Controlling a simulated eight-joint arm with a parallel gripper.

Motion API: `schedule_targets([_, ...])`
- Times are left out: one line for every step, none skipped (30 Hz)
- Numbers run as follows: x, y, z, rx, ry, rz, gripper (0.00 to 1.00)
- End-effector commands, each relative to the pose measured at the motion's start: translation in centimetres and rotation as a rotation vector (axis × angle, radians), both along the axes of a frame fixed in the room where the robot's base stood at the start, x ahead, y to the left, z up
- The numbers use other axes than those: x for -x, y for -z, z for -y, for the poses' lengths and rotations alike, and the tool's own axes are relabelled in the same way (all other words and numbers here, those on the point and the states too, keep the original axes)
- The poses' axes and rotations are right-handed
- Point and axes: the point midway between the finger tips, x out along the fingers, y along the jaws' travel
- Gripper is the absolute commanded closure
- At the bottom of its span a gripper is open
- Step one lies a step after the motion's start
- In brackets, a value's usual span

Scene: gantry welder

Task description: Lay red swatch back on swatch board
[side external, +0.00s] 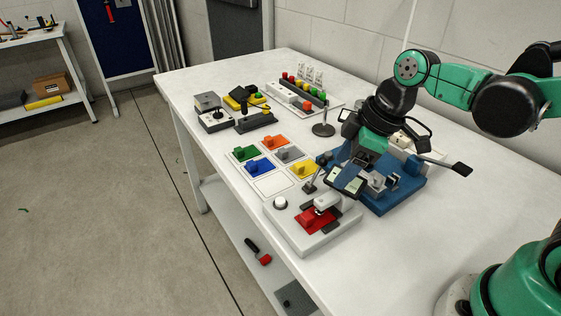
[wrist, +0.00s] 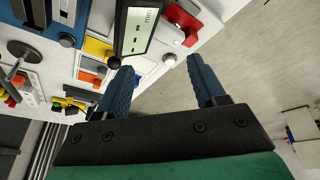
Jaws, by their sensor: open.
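The red swatch (side external: 316,219) lies on a light grey device (side external: 287,228) at the front of the bench, partly under a pale clamp-like part. It also shows at the top of the wrist view (wrist: 181,24). The swatch board (side external: 263,174) holds green (side external: 243,153), orange (side external: 273,141), grey (side external: 288,153), blue (side external: 259,168) and yellow (side external: 302,168) swatches; its front cell (side external: 271,186) is bare white. My gripper (wrist: 160,65) is open and empty, its two blue fingers spread. In the side view it hangs above the blue fixture, right of the board; its fingertips are hard to make out there.
A blue fixture (side external: 404,190) with metal parts stands below my gripper. A dark display (side external: 346,180) is near it and also shows in the wrist view (wrist: 137,30). Behind the board are a black stand (side external: 324,129) and small boxes.

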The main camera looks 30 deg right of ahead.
Motion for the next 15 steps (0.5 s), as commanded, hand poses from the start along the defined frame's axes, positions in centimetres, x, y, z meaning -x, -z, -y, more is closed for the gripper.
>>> schedule_targets([-0.5, 0.5, -0.7, 0.002, -0.133, -0.025, 0.37])
schedule_targets([-0.6, 0.9, -1.1, 0.001, -0.221, -0.036, 0.37])
schedule_targets([-0.8, 1.3, -1.6, -0.004, -0.329, -0.047, 0.37])
schedule_targets([-0.9, 1.6, -2.0, -0.01, -0.406, -0.053, 0.37])
schedule_targets([-1.0, 1.9, -2.3, -0.016, -0.478, -0.057, 0.37])
schedule_targets([-1.0, 2.3, -2.6, -0.026, -0.56, -0.059, 0.37])
schedule_targets([-1.1, 2.5, -2.9, -0.033, -0.615, -0.06, 0.37])
schedule_targets([-1.1, 2.7, -3.1, -0.039, -0.663, -0.058, 0.37])
schedule_targets([-1.1, 2.9, -3.3, -0.047, -0.715, -0.058, 0.37])
schedule_targets([-1.1, 3.1, -3.4, -0.051, -0.744, -0.055, 0.37])
schedule_targets([-1.1, 3.2, -3.5, -0.055, -0.769, -0.054, 0.37])
schedule_targets([-1.1, 3.4, -3.6, -0.059, -0.792, -0.052, 0.37])
schedule_targets([-1.1, 3.5, -3.7, -0.061, -0.802, -0.051, 0.37])
schedule_targets([-1.1, 3.7, -3.8, -0.062, -0.809, -0.051, 0.37])
schedule_targets([-1.1, 4.0, -4.0, -0.062, -0.812, -0.05, 0.37])
